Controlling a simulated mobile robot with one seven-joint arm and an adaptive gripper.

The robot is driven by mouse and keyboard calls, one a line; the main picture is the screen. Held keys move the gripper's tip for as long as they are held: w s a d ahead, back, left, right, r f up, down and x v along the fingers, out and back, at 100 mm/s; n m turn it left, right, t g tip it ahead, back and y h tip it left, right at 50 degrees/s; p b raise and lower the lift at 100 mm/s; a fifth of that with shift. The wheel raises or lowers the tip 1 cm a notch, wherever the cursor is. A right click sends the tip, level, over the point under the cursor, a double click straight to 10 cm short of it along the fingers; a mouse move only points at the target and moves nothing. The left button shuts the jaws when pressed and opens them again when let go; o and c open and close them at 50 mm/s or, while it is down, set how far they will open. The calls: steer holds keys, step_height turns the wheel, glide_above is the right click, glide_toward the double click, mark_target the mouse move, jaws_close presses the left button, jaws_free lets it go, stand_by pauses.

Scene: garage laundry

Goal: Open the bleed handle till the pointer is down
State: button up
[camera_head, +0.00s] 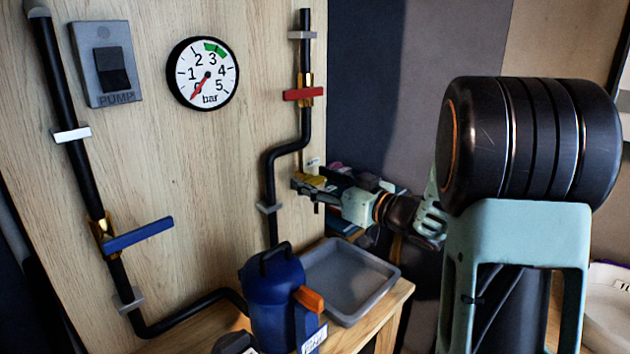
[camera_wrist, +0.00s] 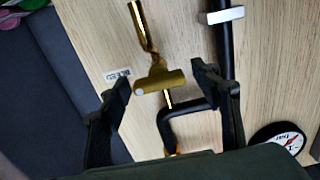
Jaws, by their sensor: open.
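The brass bleed handle (camera_wrist: 160,80) lies crosswise on its fitting in the wrist view, with a brass spout (camera_wrist: 143,25) beside it. A small label (camera_wrist: 117,74) is on the board by the handle. My gripper (camera_wrist: 165,87) is open, one finger on each side of the handle, with visible gaps and no clear contact. In the head view my gripper (camera_head: 322,190) is at the brass fitting on the right pipe and partly hides it. The round pressure gauge (camera_head: 203,73) has a red pointer aimed down-left, near 0 bar.
A red-handled valve (camera_head: 303,94) sits higher on the same pipe. A blue-handled valve (camera_head: 138,234) is on the left pipe (camera_head: 75,155). A pump switch (camera_head: 107,65) is at upper left. A grey tray (camera_head: 345,312) and a blue jug (camera_head: 272,300) stand on the bench below.

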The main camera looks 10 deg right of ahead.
steer(key=c, duration=1.2)
steer(key=shift+f+n+b, duration=0.1)
steer(key=shift+n+b, duration=0.2)
steer(key=shift+b, duration=0.1)
steer(key=n+b, duration=0.3)
steer(key=shift+f+n, duration=0.1)
steer(key=shift+n, duration=0.2)
steer(key=shift+s+a+n+b, duration=0.1)
steer(key=shift+n+b, duration=1.65)
steer(key=shift+n, duration=0.45)
steer(key=o, duration=1.2)
